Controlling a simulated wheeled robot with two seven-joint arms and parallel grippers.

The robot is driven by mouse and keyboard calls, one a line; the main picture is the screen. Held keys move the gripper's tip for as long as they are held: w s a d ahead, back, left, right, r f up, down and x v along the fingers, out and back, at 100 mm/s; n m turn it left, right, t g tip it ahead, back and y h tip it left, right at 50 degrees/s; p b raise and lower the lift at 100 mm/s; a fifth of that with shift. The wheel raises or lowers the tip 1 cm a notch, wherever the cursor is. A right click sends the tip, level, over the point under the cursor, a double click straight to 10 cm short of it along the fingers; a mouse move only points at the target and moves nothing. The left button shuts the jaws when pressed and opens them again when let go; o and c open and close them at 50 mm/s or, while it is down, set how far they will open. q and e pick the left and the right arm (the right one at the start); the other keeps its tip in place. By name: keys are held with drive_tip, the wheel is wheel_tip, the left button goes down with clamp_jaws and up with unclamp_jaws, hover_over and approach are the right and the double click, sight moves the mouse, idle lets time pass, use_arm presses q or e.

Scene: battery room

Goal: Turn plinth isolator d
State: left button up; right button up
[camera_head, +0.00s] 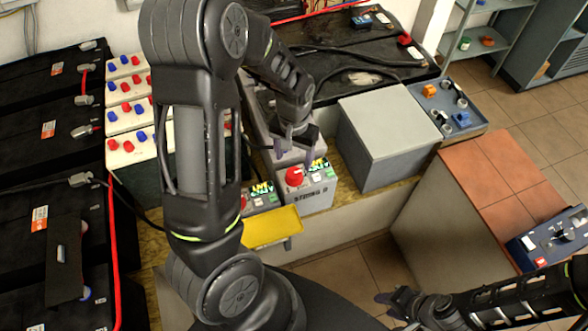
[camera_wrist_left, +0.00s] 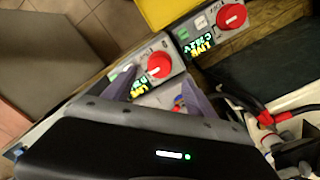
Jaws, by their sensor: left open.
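A grey isolator box (camera_head: 318,196) with a red rotary knob (camera_head: 294,176) and a green-lit display stands on the plinth; its front lettering reads STRING, and I cannot tell the last letter for sure. My left gripper (camera_head: 292,148) is open just behind the knob, apart from it. In the left wrist view the same red knob (camera_wrist_left: 160,65) shows beyond the fingertips of the left gripper (camera_wrist_left: 160,88), with nothing between them. A second isolator with a red knob (camera_wrist_left: 232,16) stands beside it; my left arm partly hides it in the head view. My right gripper (camera_head: 392,298) is low at the right, away from the isolators.
A yellow flap or tray (camera_head: 270,227) juts out in front of the second isolator. A large grey box (camera_head: 388,137) stands right of the isolators. Black batteries (camera_head: 40,130) with cables fill the left. Tiled floor (camera_head: 345,265) is open in front of the plinth.

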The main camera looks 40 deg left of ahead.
sight(294, 172)
use_arm(q)
wheel_tip(294, 172, down, 8)
drive_tip(key=shift+r, duration=0.1)
idle(0.4)
drive_tip(key=shift+c, duration=0.6)
drive_tip(key=c, duration=1.3)
drive_tip(key=shift+o, duration=0.2)
